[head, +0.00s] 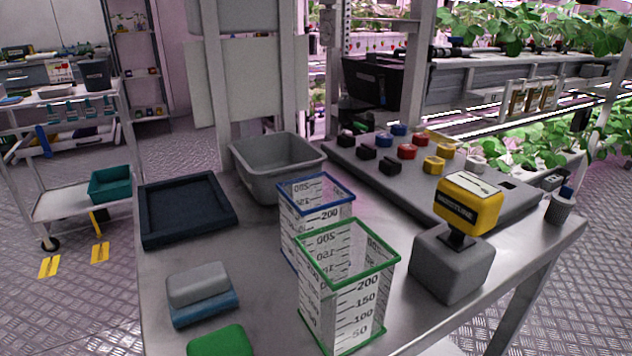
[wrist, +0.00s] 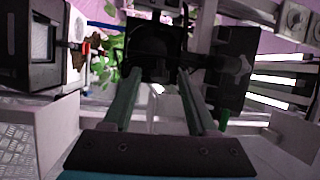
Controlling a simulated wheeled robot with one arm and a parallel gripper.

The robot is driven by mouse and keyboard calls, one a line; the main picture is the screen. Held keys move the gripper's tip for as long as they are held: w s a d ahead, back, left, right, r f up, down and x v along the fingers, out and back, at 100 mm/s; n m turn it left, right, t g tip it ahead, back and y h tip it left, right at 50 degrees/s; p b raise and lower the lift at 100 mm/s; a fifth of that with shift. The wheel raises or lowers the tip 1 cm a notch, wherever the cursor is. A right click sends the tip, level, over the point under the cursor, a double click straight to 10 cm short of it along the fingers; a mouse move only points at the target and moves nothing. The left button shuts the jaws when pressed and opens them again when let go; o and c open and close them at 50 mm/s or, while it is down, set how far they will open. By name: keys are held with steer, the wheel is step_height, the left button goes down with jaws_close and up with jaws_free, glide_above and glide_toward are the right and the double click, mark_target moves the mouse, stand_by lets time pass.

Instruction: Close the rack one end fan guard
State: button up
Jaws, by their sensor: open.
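In the wrist view my gripper (wrist: 158,76) is open, its two greenish fingers apart with nothing seen between them. A dark square housing (wrist: 154,24) with a dim round shape in it lies just beyond the fingertips; it may be the fan, but I cannot tell. A dark flat panel (wrist: 238,52) is to its right and may be the guard; whether it is open or shut is unclear. In the head view a black box-like unit (head: 372,84) sits by the rack post behind the bench. My gripper is not visible in the head view.
The metal bench holds a grey bin (head: 277,160), a dark tray (head: 187,208), a green-rimmed measuring container (head: 347,290), a button panel (head: 400,165) and a yellow-topped device (head: 468,205). Planted racks stand behind.

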steer(key=b+v, duration=0.1)
steer(key=v, duration=0.7)
steer(key=shift+w, duration=0.1)
